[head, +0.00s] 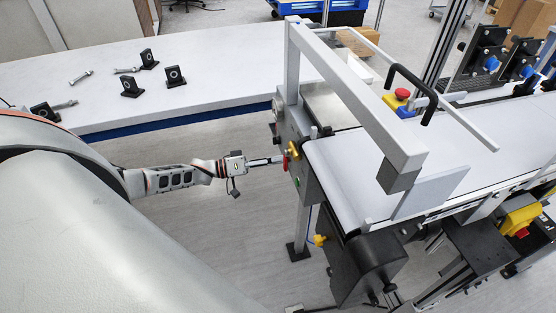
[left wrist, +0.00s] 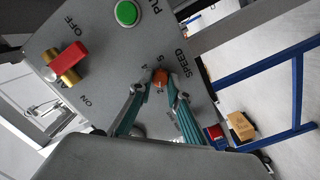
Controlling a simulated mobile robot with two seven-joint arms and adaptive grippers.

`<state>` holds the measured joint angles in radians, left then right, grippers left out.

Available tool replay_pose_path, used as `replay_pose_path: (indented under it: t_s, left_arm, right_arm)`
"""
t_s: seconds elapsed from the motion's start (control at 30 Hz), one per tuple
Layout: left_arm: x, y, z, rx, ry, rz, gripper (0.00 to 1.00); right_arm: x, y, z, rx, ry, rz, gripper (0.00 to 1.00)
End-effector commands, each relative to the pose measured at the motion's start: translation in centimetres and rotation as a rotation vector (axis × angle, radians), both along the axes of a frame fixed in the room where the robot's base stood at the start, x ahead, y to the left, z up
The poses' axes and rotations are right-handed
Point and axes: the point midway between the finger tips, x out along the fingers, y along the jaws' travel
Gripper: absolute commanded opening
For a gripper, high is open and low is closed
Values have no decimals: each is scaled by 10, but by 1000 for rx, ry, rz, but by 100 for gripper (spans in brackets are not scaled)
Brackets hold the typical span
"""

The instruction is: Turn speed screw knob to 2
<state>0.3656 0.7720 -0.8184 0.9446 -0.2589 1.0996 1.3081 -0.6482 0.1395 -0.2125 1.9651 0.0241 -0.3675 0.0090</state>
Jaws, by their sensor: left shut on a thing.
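The numbers are partly covered by the fingers, and I cannot tell which one the knob points to. In the head view my left gripper (head: 272,161) reaches from the left to the panel on the end of the conveyor; the knob is not clear there. My right gripper is not in view.
A red ON/OFF switch (left wrist: 69,62) and a green button (left wrist: 127,13) sit on the same panel near the knob. The conveyor belt (head: 345,170) and its grey frame (head: 350,90) stand to the right. A white table (head: 200,80) with small black brackets and bolts stands behind.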

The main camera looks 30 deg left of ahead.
Motion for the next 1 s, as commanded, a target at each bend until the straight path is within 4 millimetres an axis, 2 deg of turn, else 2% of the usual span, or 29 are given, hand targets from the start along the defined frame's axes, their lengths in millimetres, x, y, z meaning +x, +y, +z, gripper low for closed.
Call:
replay_pose_path:
  t_s: [0.07,0.1,0.17,0.57,0.73,1.0]
  left_arm:
    - [0,0,0,1,-1,1,0]
    - [0,0,0,1,0,1,22]
    - [0,0,0,1,-1,0,34]
    - [-3,3,0,1,0,1,34]
    - [-19,19,-1,4,2,0,34]
    - [-59,57,-1,3,3,1,34]
  right_arm:
    - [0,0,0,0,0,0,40]
    - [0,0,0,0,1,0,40]
    - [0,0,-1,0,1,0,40]
    - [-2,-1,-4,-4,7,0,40]
    - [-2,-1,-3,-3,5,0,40]
    - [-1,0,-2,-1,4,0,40]
